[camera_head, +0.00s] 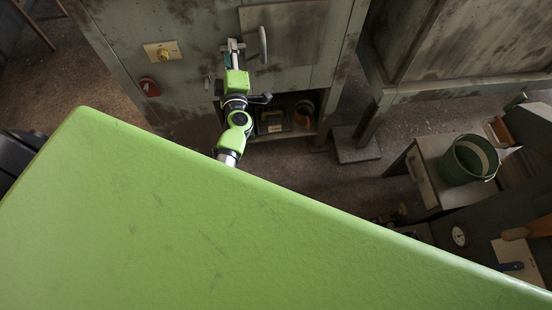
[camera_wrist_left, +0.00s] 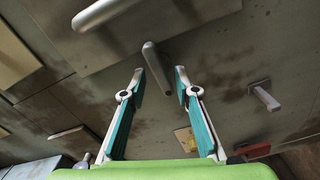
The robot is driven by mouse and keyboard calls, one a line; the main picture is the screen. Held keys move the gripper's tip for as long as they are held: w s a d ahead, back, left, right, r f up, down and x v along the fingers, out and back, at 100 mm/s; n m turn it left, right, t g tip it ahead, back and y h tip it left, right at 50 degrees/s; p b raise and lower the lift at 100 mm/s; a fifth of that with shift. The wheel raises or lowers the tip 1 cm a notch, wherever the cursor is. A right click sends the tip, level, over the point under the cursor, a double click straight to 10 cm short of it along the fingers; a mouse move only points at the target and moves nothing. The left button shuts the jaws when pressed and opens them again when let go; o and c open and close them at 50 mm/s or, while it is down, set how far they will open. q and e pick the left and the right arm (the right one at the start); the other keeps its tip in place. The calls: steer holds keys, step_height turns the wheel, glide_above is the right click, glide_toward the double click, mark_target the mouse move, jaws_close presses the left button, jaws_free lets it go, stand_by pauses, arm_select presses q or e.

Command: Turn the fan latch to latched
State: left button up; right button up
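A grey lever (camera_wrist_left: 157,68), which looks like the fan latch, sticks out at the edge of a door panel in the left wrist view. My left gripper (camera_wrist_left: 160,76) is open, with one finger on either side of the lever around the fingertips. Small gaps show on both sides, and I cannot tell how deep the lever sits between the fingers. In the head view the left gripper (camera_head: 234,46) is at the cabinet front, just left of the door handle, and mostly hides the lever. My right gripper is not in view.
A pale door handle (camera_head: 263,45) stands close right of the gripper. A yellow switch plate (camera_head: 163,52) and a red knob (camera_head: 150,87) are to the left. An open shelf (camera_head: 318,128) is below. A green bucket (camera_head: 468,160) stands on a small cabinet at right.

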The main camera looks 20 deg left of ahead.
arm_select(q)
steer(key=s+d+m+p, duration=0.3)
steer(key=s+d+m, duration=0.5)
steer(key=s+m, duration=0.5)
steer(key=s+d+f+m+g+h+b, duration=0.1)
steer(key=d+f+m+h, duration=0.3)
steer(key=f, duration=0.9)
steer(key=s+d+f+m+g+h+b, duration=0.1)
steer(key=s+d+f+m+g+h, duration=0.1)
steer(key=d+f, duration=0.8)
steer(key=shift+s+d+f+m+h, duration=0.15)
steer(key=shift+s+f+m+h, duration=0.85)
steer(key=shift+f+h, duration=0.7)
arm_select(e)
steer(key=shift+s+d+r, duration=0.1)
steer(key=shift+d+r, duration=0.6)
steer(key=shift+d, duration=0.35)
arm_select(q)
steer(key=shift+r, duration=0.15)
